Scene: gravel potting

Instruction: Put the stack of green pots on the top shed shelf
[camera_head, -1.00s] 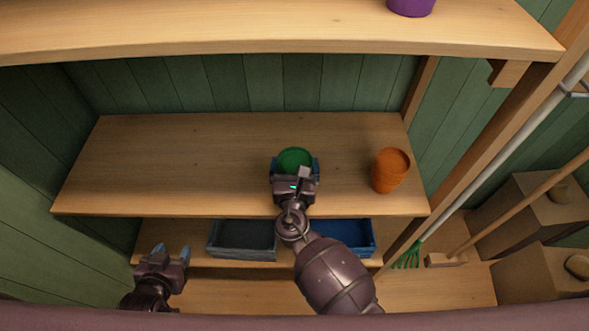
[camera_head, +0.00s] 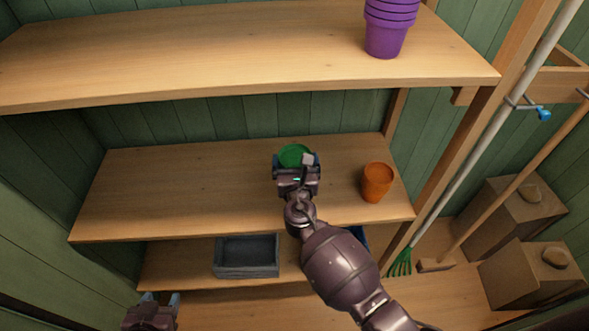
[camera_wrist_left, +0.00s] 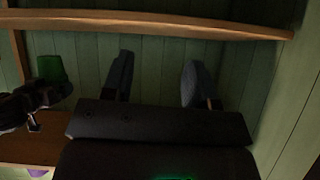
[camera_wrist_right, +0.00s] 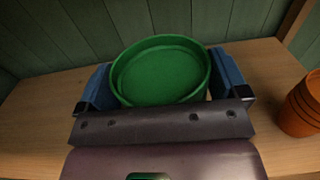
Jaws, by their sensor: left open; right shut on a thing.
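The stack of green pots (camera_head: 294,154) is at the middle shelf (camera_head: 190,192), mostly hidden behind my right gripper (camera_head: 297,163). In the right wrist view the round green rims (camera_wrist_right: 162,70) sit between the two blue fingers of my right gripper, which is shut on the stack. I cannot tell whether the pots touch the shelf. My left gripper (camera_head: 158,298) is open and empty, low at the left, in front of the lower shelf. In the left wrist view the green pots (camera_wrist_left: 52,68) show at the left. The top shelf (camera_head: 230,52) is above, with its left and middle clear.
A stack of purple pots (camera_head: 386,30) stands at the top shelf's right. Orange pots (camera_head: 376,182) stand just right of my right gripper. A grey tray (camera_head: 247,256) sits on the lower shelf. A wooden post (camera_head: 445,165) and long-handled tools (camera_head: 475,135) stand at the right.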

